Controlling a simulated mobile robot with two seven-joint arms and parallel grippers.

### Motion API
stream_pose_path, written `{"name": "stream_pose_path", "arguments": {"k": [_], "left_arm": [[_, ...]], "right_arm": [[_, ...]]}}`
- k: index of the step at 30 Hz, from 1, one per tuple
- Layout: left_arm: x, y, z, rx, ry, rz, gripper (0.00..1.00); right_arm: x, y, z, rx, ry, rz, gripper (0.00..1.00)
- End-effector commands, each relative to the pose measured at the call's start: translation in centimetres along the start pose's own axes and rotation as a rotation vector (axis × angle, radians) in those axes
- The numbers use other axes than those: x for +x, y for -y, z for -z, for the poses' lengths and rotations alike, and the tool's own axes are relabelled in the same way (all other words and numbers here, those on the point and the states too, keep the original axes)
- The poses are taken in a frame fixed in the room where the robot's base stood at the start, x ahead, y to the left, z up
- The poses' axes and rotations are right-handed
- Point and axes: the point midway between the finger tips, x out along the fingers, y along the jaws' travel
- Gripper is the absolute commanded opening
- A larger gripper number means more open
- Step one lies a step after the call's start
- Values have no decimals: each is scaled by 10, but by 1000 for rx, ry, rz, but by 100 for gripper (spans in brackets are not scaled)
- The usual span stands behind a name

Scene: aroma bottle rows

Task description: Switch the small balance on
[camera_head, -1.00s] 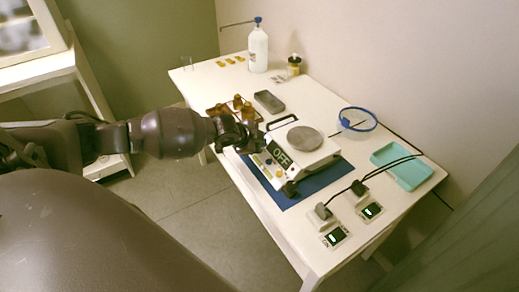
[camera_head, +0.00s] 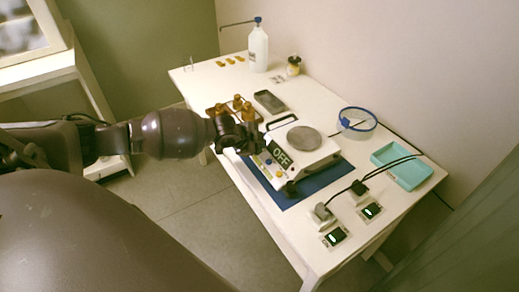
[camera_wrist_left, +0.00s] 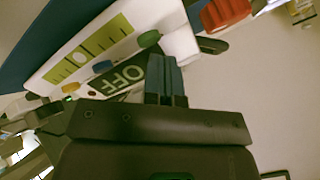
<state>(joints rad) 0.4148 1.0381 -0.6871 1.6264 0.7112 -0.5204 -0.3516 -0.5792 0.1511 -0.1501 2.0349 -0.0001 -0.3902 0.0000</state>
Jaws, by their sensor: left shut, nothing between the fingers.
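The small balance (camera_head: 322,153) is a white box with a round grey pan (camera_head: 304,138) on top. It stands on a blue mat (camera_head: 327,179) on the white table. Its dark front display (camera_head: 281,157) reads OFF, and coloured buttons sit on the front panel. My left gripper (camera_head: 257,143) is shut and empty beside the upper left of the front panel. In the left wrist view its fingers (camera_wrist_left: 166,72) overlap the end of the OFF display (camera_wrist_left: 125,77), close to a green button (camera_wrist_left: 150,38). Contact cannot be told. My right gripper is not in view.
Amber bottles (camera_head: 240,104) stand in a rack just behind my left gripper. A grey tray (camera_head: 269,101) lies behind the balance. A blue-rimmed clear bowl (camera_head: 357,123), a turquoise tray (camera_head: 402,166) and plugs with black cables (camera_head: 359,187) are to the right.

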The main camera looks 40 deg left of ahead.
Motion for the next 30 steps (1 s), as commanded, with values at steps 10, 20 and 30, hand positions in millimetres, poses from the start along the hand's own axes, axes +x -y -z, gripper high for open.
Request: {"name": "stream_pose_path", "arguments": {"k": [10, 20, 30], "left_arm": [[3, -2, -2, 0, 1, 0, 0], [3, -3, -3, 0, 1, 0, 0], [-3, 3, 2, 1, 0, 2, 0]], "right_arm": [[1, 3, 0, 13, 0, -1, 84], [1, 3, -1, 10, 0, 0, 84], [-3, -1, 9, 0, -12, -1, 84]]}}
